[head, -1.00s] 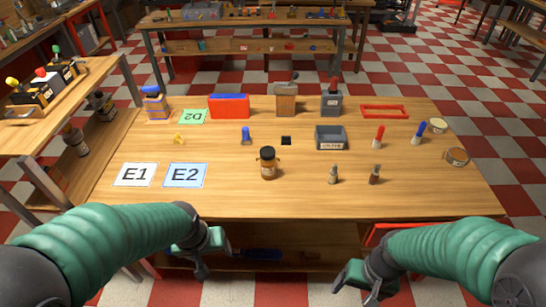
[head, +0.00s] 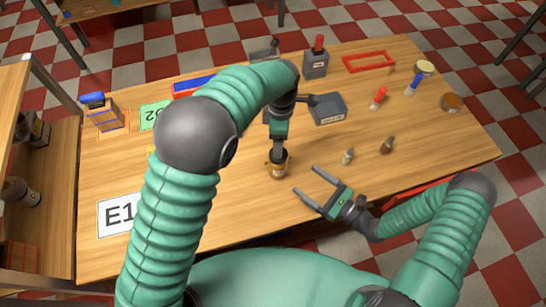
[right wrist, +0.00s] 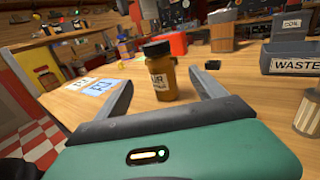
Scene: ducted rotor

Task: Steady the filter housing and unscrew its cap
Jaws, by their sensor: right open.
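The filter housing (head: 277,170) is a small amber jar standing upright on the table; in the right wrist view it shows a label (right wrist: 162,84) and a black cap (right wrist: 157,49). My right gripper (head: 306,180) is open and low over the table, to the right of the housing. In the right wrist view the housing stands ahead, between the lines of the two fingers, apart from them. My left gripper (head: 279,150) points down over the housing and hides the cap in the head view. Its fingers are too small to judge, and it is not visible in the right wrist view.
A grey bin (head: 328,109), marked WASTE in the right wrist view, stands behind. A red-capped piece (head: 378,98) and a blue-capped piece (head: 413,84) stand farther back.

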